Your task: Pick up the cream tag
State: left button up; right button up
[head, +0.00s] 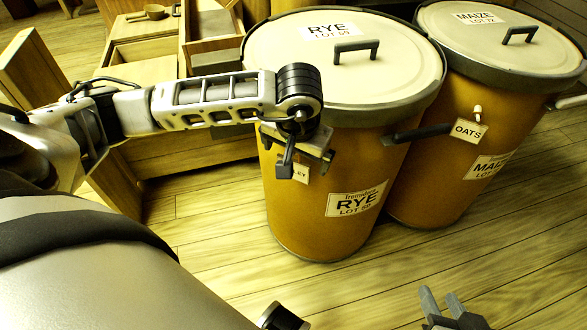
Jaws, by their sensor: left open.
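A cream tag (301,174) ending in "LEY" hangs at the front of the rye bin (295,220). My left gripper (306,164) is open right in front of it and hides its left part. I cannot tell whether the fingers touch the tag. Another cream tag, reading "OATS" (468,132), hangs on a small peg on the maize bin (425,185), clear of both grippers. My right gripper (440,297) is at the bottom right, low over the floor, its two fingers apart with nothing between them.
Both bins have pale lids with dark handles; dark side handles (422,132) stick out between them. A wooden chest (140,70) with compartments and a scoop (150,12) stands at the back left. The plank floor (390,265) in front is clear.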

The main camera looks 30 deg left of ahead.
aim_at(295, 160)
pick_arm(q)
jog(key=b+x, duration=0.1)
jog(key=x, duration=0.4)
jog(key=shift+w+a, duration=0.1)
jog(key=shift+a, duration=0.05)
jog(key=c, duration=1.1)
jog(key=shift+o, duration=0.2)
jog(key=shift+r, duration=0.15)
